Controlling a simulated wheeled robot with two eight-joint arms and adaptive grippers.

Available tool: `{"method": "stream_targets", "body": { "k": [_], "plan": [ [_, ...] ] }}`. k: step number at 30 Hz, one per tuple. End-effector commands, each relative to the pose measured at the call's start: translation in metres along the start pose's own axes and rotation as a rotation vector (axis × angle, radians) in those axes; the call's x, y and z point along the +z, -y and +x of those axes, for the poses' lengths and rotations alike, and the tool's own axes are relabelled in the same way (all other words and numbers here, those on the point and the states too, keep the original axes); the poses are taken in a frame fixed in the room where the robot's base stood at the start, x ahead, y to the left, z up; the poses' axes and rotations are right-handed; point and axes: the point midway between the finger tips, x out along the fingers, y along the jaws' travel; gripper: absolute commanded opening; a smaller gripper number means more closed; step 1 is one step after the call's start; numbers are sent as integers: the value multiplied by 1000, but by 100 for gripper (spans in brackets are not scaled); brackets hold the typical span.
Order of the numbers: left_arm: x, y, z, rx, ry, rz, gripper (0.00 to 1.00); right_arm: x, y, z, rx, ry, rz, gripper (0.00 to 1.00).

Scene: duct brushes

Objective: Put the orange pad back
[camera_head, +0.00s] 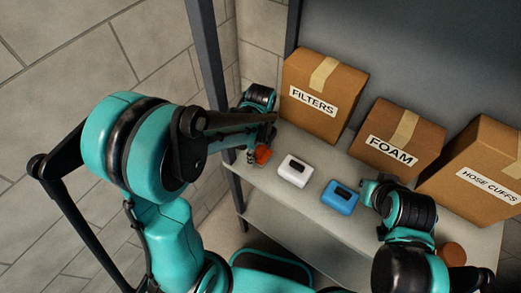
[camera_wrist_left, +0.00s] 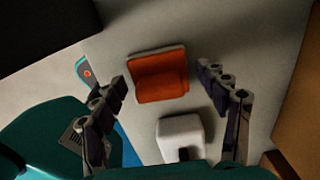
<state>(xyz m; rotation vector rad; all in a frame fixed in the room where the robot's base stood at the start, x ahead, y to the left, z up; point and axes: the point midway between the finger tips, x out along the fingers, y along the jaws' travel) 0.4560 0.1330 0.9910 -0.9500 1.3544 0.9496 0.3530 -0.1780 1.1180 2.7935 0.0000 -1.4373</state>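The orange pad (camera_head: 263,154) lies near the shelf's left end in the head view, partly hidden by my left gripper (camera_head: 257,142). In the left wrist view the orange pad (camera_wrist_left: 160,82), with a grey edge, lies ahead between the two spread fingers of the left gripper (camera_wrist_left: 165,82). Those fingers are apart and hold nothing. A white pad (camera_head: 297,170) with a dark slot is to the right of the orange one; it also shows in the left wrist view (camera_wrist_left: 180,136). My right gripper (camera_head: 371,190) is close to the blue pad (camera_head: 340,197); its fingers are not clear.
Cardboard boxes labelled FILTERS (camera_head: 322,95), FOAM (camera_head: 397,140) and HOSE CUFFS (camera_head: 480,172) stand along the back of the grey shelf (camera_head: 290,215). A dark shelf post (camera_head: 208,60) rises at the left end. A brown round object (camera_head: 452,254) is beside my right arm.

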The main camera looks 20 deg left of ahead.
Motion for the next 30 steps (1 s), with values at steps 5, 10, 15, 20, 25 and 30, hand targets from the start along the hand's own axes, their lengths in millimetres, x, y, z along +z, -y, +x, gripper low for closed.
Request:
{"method": "stream_targets", "body": {
  "k": [5,10,15,20,25,30],
  "plan": [
    [0,0,0,0,0,0,77,0,0,0,0,0,0,0],
    [0,0,-4,0,0,0,77,-2,0,-3,0,0,0,0],
    [0,0,-30,0,0,0,77,-7,0,-10,0,0,0,0],
    [0,0,-67,0,0,0,77,-13,0,-18,0,0,0,0],
    [0,0,-101,0,0,0,77,-17,0,-24,0,0,0,0],
    [0,0,-120,0,0,0,77,-19,0,-27,0,0,0,0]
  ]
}}
